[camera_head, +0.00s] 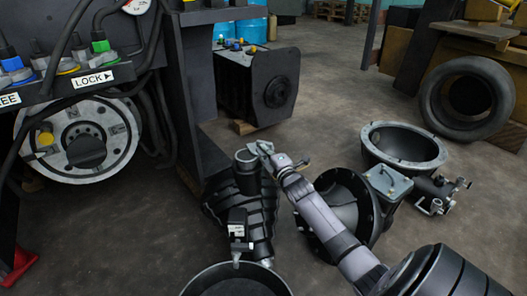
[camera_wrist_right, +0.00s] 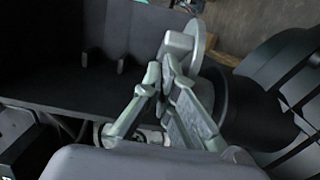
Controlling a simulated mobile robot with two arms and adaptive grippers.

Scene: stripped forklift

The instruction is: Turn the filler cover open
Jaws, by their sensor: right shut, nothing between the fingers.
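The filler neck (camera_head: 245,160) is a dark upright tube with an open-looking round top, in the middle of the head view. A pale grey round cover (camera_wrist_right: 208,42) with a small block on its face shows near edge-on in the right wrist view, beside the dark neck (camera_wrist_right: 250,118). It looks tilted up at the neck's rim; I cannot tell its exact angle. My right gripper (camera_head: 262,148) is at the right side of the neck's top. Its fingers (camera_wrist_right: 165,78) are shut and empty, with the tips close to the block; contact is unclear. My left gripper is not in view.
A black flanged housing (camera_head: 345,210) and a grey open bowl-shaped housing (camera_head: 404,145) lie right of the neck. A tyre (camera_head: 468,100) leans farther right. A dark post (camera_head: 195,90) and a panel with a LOCK label (camera_head: 93,79) stand left. Bare floor shows at lower left.

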